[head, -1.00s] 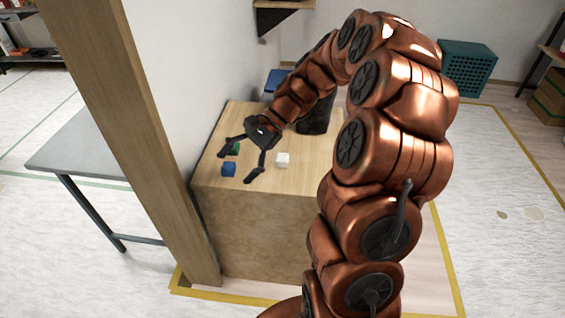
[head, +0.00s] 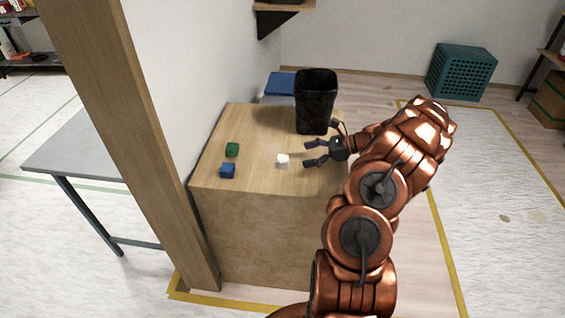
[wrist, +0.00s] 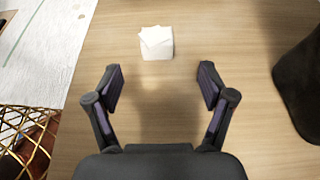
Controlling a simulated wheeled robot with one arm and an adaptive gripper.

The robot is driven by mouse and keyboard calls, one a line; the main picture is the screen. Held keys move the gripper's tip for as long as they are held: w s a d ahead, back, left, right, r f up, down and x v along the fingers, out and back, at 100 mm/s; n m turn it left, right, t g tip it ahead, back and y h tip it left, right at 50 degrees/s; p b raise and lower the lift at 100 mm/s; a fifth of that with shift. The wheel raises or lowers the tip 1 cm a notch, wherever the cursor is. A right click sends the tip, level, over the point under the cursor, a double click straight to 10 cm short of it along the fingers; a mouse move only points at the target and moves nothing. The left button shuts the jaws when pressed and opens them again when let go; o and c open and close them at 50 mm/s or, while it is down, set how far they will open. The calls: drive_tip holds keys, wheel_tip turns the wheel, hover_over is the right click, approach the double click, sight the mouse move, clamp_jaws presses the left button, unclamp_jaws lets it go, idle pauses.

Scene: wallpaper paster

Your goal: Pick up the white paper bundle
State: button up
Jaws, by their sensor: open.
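The white paper bundle (head: 282,161) is a small white block on the wooden table top, near its front edge in the head view. In the wrist view the bundle (wrist: 157,43) lies ahead of the fingertips, roughly centred between them, with loose paper folds on top. My gripper (head: 306,153) is to the right of the bundle, apart from it, with its fingers pointing left toward it. In the wrist view my gripper (wrist: 160,82) has its two fingers spread wide, with nothing between them.
A green block (head: 232,149) and a blue block (head: 228,171) lie left of the bundle on the wooden table (head: 255,125). A tall black bin (head: 315,100) stands at the table's back, behind my gripper. A wooden post (head: 120,130) and wall border the left side.

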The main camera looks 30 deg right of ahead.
sight(288, 159)
drive_tip(key=x, duration=0.3)
drive_tip(key=p+x, duration=0.1)
drive_tip(key=x, duration=0.3)
drive_tip(key=shift+s+a+p, duration=0.15)
drive_tip(key=shift+s+p, duration=0.1)
drive_tip(key=shift+p, duration=0.05)
drive_tip(key=shift+w+a+f, duration=0.2)
drive_tip(key=shift+w, duration=0.05)
drive_tip(key=shift+c, duration=0.3)
drive_tip(key=c, duration=0.9)
drive_tip(key=shift+r, duration=0.1)
